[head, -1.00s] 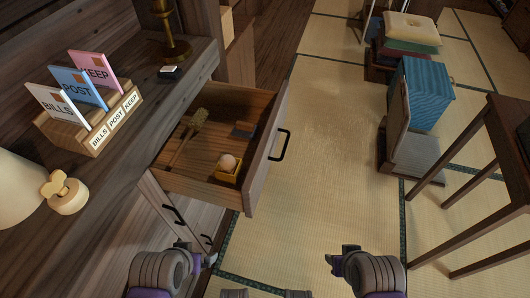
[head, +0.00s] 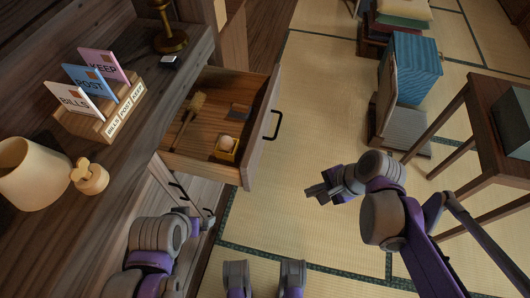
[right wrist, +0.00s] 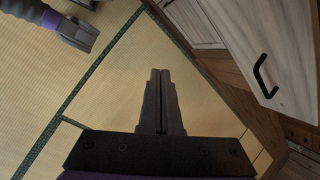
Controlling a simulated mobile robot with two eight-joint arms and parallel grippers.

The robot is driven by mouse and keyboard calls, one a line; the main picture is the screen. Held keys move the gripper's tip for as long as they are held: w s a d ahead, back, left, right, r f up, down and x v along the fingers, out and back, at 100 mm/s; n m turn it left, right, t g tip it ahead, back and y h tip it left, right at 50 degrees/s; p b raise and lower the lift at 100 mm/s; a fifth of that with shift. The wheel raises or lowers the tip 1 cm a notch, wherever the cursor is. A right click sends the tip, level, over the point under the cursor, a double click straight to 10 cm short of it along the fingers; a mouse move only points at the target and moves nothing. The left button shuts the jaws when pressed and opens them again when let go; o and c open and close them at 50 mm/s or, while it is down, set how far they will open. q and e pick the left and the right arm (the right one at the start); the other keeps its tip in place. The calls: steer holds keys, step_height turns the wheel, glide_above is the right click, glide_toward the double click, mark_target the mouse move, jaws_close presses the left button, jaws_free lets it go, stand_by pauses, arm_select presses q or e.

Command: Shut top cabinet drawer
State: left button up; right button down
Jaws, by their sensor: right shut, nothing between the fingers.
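The top cabinet drawer (head: 251,135) stands pulled out from the dark wooden cabinet, with a black handle (head: 275,125) on its front. Inside lie a wooden brush (head: 188,112), a yellow box with a pale ball (head: 226,149) and a small dark flat item (head: 241,111). My right gripper (head: 314,192) is shut and empty, in the air to the right of and nearer than the drawer front, not touching it. Its closed fingers show in the right wrist view (right wrist: 160,75). My left gripper (head: 207,220) is low beside the lower cabinet doors; its fingers are unclear.
The cabinet top holds a letter rack (head: 105,105), a lamp (head: 35,172) and a brass stand (head: 168,35). Tatami floor (head: 310,110) is clear right of the drawer. A dark table (head: 455,100) and a blue box (head: 413,65) stand further right.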

steer(key=w+a+r+m+y+p, duration=0.1)
steer(key=w+r+m+y+p, duration=0.2)
steer(key=w+r+m, duration=0.3)
steer(key=m+b, duration=0.2)
glide_toward(255, 165)
steer(key=shift+y, duration=0.4)
steer(key=f, duration=0.1)
steer(key=a+f, duration=0.1)
steer(key=f, duration=0.1)
steer(key=a+f, duration=0.1)
steer(key=f, duration=0.1)
steer(key=shift+w+a, duration=0.2)
steer(key=shift+w, duration=0.2)
arm_select(q)
steer(key=shift+r, duration=1.35)
arm_select(e)
steer(key=shift+w+a+r, duration=0.1)
steer(key=shift+w+a, duration=0.05)
steer(key=shift+a, duration=0.35)
